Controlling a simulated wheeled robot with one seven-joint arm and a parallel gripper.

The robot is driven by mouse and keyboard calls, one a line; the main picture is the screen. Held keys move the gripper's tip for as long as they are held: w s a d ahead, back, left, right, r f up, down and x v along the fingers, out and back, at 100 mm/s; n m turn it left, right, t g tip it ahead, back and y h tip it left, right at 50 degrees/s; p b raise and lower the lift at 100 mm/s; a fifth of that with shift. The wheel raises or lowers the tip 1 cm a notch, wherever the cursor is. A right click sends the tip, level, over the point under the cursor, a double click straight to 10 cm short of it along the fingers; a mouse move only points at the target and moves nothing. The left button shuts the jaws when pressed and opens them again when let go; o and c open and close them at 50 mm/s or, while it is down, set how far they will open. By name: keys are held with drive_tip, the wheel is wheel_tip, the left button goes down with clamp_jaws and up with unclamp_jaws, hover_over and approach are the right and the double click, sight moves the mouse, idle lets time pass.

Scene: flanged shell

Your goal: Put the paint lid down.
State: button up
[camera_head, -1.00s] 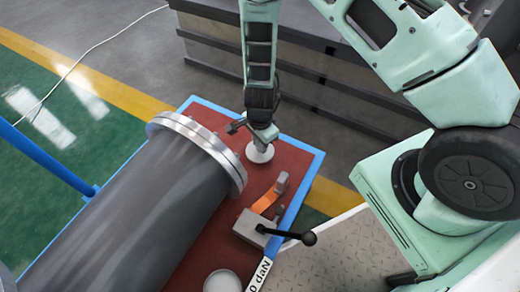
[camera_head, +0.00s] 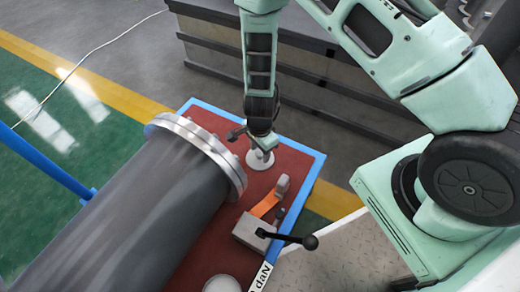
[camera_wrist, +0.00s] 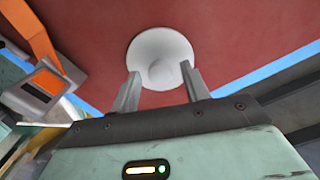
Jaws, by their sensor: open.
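The paint lid (camera_head: 260,161) is a white round disc lying on the red top of the stand (camera_head: 205,240), between the flanged shell and the stand's right corner. In the wrist view the lid (camera_wrist: 158,52) shows as a pale disc with a small raised middle. My gripper (camera_head: 263,153) is just above it, pointing down. In the wrist view its two fingers (camera_wrist: 160,80) are spread apart near the lid's lower edge, with nothing clearly held between them. Whether a fingertip touches the lid is hard to tell.
The large grey flanged shell (camera_head: 150,215) lies left of my gripper. An orange-strapped clamp (camera_head: 268,203) and a block with a black lever (camera_head: 258,232) stand in front. Another white round thing (camera_head: 222,284) is at the bottom edge. Blue edging (camera_head: 307,180) borders the stand.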

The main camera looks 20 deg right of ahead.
sight(260, 153)
wheel_tip(260, 153, up, 12)
drive_tip(key=p, duration=0.6)
drive_tip(key=s+a+r+n+y, duration=0.1)
drive_tip(key=s+a+r+n, duration=0.2)
drive_tip(key=a+r+n, duration=0.35)
drive_tip(key=s+a+r+n+y, duration=0.2)
drive_tip(key=s+a+r+n, duration=0.1)
drive_tip(key=r, duration=0.7)
drive_tip(key=s+d+r+n+h, duration=0.2)
drive_tip(key=s+d+r+n, duration=0.1)
drive_tip(key=s+r+n, duration=0.9)
drive_tip(key=shift+s+d+n, duration=0.15)
drive_tip(key=shift+s+n, duration=0.7)
drive_tip(key=shift+s, duration=0.2)
drive_tip(key=shift+r, duration=0.15)
